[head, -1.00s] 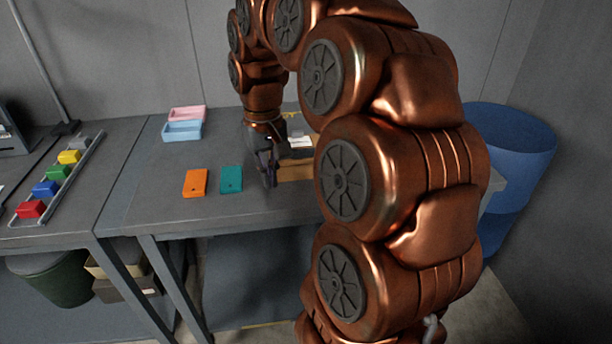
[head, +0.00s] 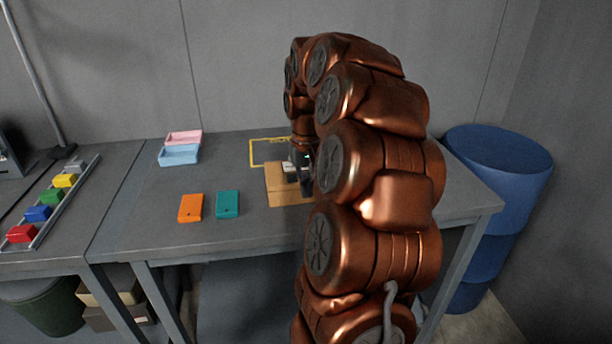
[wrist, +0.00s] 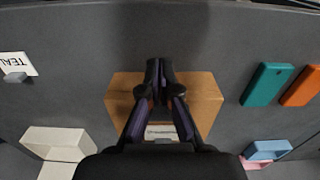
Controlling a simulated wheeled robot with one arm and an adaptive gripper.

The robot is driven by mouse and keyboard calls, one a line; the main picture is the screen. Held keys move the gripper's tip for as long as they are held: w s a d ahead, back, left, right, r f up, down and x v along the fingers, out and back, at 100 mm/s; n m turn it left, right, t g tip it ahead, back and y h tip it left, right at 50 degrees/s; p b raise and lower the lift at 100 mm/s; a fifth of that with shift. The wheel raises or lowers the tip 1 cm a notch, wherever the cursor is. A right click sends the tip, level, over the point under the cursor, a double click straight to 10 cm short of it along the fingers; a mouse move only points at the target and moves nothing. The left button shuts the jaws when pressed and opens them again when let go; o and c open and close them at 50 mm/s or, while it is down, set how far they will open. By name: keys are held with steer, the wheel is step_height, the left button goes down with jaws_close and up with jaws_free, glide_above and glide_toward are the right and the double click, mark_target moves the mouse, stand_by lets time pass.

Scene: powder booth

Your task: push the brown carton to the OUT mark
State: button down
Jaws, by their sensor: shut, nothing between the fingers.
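In the wrist view the carton (wrist: 205,100) is below my fingers. The OUT mark, a yellow outline (head: 251,153), lies on the table just behind the carton; my arm covers its right side. My gripper (wrist: 160,65) is shut and empty, its fingertips at the carton's robot-side edge. I cannot tell whether they touch it. In the head view my gripper (head: 305,187) is partly hidden by my arm.
An orange block (head: 191,208) and a teal block (head: 228,204) lie left of the carton. Pink (head: 184,138) and blue (head: 179,155) trays stand behind them. In the wrist view a TEAL card (wrist: 18,63) and a white box (wrist: 57,138) are at left. A blue barrel (head: 495,200) stands right of the table.

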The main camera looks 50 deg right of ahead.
step_height(320, 180, down, 5)
steer(key=shift+f+p, duration=0.15)
steer(key=shift+p, duration=0.25)
steer(key=shift+w+d, duration=0.3)
steer(key=shift+w, duration=0.15)
steer(key=shift+w+d+p, duration=0.3)
steer(key=shift+w+d, duration=0.1)
steer(key=shift+w, duration=0.2)
steer(key=shift+w+d+p, duration=0.3)
steer(key=shift+w+d, duration=0.1)
steer(key=shift+w, duration=0.2)
